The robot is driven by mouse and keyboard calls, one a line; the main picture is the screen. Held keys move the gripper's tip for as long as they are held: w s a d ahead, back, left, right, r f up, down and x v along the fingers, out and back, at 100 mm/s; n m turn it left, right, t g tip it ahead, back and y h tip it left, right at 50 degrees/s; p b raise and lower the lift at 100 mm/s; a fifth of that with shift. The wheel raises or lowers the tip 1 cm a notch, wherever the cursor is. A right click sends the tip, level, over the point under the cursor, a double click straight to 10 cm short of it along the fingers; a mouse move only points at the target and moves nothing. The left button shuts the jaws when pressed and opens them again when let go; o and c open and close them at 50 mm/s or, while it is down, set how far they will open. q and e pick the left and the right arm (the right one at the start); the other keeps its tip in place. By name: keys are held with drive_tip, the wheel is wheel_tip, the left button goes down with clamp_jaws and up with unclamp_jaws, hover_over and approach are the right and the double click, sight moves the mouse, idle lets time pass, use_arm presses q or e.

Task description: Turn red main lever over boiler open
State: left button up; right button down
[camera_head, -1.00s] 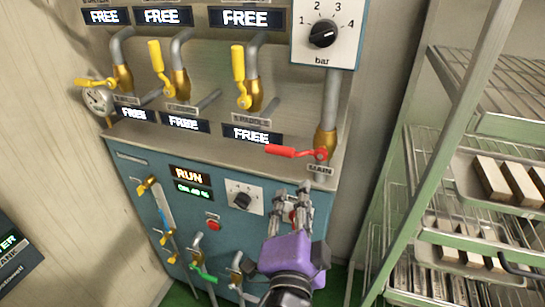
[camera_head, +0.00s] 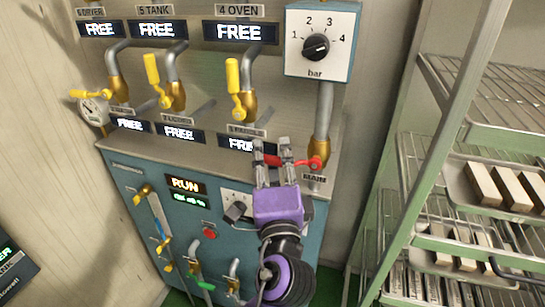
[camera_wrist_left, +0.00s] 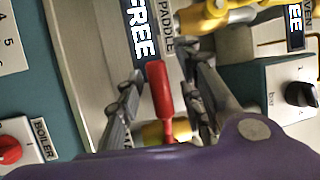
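The red main lever (camera_head: 301,162) sits on the brass valve above the MAIN label (camera_head: 314,178), over the teal boiler cabinet (camera_head: 135,172). Its handle points left, roughly level, across the vertical grey pipe. My left gripper (camera_head: 271,149), with a purple body, is at the handle's free end and hides part of it. In the left wrist view, the red handle (camera_wrist_left: 160,92) lies between my two open fingers (camera_wrist_left: 164,98), with gaps showing on both sides. My right gripper is not in view.
Yellow levers (camera_head: 234,76) stand on the pipes to the left. A pressure dial box (camera_head: 320,42) is above the main pipe. A black knob (camera_head: 236,210) is below my gripper. A green-framed rack (camera_head: 452,243) with trays stands at the right.

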use_arm(q)
drive_tip(key=shift+c, duration=0.3)
clamp_jaws()
drive_tip(key=shift+w, duration=0.1)
